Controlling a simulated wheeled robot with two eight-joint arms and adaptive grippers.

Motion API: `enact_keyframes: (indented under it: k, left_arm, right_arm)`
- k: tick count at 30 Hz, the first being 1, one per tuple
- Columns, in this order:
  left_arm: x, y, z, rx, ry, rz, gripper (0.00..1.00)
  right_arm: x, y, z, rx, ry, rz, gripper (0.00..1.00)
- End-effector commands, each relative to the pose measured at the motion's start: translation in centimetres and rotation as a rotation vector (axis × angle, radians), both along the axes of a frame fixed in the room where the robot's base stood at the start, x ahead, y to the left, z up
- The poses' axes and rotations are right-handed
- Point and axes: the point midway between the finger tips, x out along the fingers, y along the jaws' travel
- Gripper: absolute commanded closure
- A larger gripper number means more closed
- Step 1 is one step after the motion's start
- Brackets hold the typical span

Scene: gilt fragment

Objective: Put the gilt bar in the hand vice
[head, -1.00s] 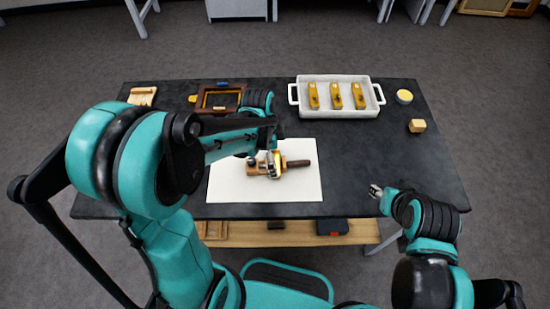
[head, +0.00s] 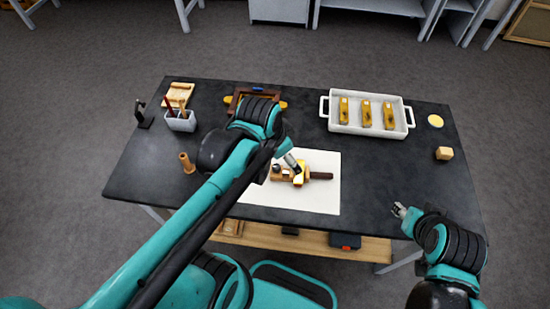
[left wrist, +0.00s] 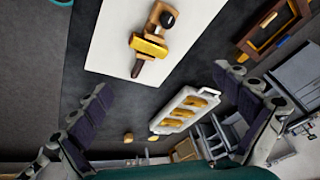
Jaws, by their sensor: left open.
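The hand vice (head: 318,175), wooden with a dark handle, lies on a white sheet (head: 250,192). A gilt bar (head: 299,179) is at its jaw end; in the left wrist view this bar (left wrist: 148,46) lies crosswise over the vice (left wrist: 152,28), near a black knob. I cannot tell whether the jaws grip it. My left gripper (head: 293,162) is just above the vice; in the left wrist view its fingers (left wrist: 162,78) are spread wide with nothing between them. My right gripper (head: 400,210) is over the table's right front, apart from everything; its opening is too small to judge.
A white tray (head: 335,128) with three gilt bars (head: 366,113) stands at the back right. A wooden block (head: 444,153) and a round yellow-topped tin (head: 435,121) are right of it. A brown frame (head: 235,97), a cup (head: 181,122) and a wooden peg (head: 186,163) are on the left.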

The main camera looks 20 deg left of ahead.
Motion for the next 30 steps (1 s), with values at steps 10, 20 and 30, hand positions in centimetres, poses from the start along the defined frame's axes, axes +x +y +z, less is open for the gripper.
enact_keyframes:
  k: [10,20,30]
  left_arm:
    - [-3.9,1.1,0.6,-0.194,-0.217,0.474,0.00]
    - [-4.0,1.2,0.6,-0.212,-0.230,0.504,0.00]
    - [-4.0,1.2,-3.7,-0.211,-0.228,0.502,0.00]
  right_arm:
    - [0.0,0.0,0.0,0.000,0.000,0.000,0.60]
    - [0.0,0.0,0.0,0.000,0.000,0.000,0.60]
    - [0.0,0.0,-4.3,0.000,0.000,0.000,0.60]
